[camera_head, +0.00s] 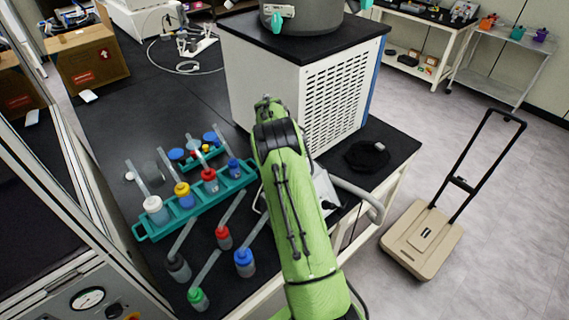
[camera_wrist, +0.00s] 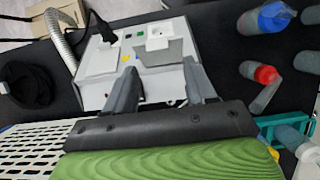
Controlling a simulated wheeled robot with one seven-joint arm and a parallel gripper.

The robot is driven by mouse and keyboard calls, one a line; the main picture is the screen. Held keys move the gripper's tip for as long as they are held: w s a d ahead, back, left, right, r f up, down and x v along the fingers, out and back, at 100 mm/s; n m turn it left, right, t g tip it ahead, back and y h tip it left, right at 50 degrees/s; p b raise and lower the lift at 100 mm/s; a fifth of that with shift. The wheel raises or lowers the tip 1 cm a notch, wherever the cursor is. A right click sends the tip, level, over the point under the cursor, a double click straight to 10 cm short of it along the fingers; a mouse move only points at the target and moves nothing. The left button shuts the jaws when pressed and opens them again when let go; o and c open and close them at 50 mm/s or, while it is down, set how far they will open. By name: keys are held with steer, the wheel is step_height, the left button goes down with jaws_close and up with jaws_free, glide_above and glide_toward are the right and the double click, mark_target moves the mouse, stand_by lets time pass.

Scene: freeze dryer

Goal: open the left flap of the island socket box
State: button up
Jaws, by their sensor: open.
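The island socket box (camera_wrist: 92,95) is a pale grey box on the black bench top, seen in the wrist view. A flat light flap (camera_wrist: 100,60) lies on its left part and looks closed. On its right part a white socket (camera_wrist: 160,37) shows, with a grey panel (camera_wrist: 158,53) in front of it; I cannot tell whether that panel is a raised flap. My gripper (camera_wrist: 160,66) is open and empty, its two fingers reaching over the near side of the box. Contact is unclear. In the head view my arm hides most of the box.
A black cord with a plug (camera_wrist: 101,28) and a grey hose (camera_wrist: 60,42) lie by the box. Bottles, including a red-capped one (camera_wrist: 265,75), stand close on the right. The white vented machine (camera_head: 328,100) and teal rack (camera_head: 202,200) flank my arm.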

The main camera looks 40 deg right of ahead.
steer(key=p+v, duration=0.1)
steer(key=v, duration=0.8)
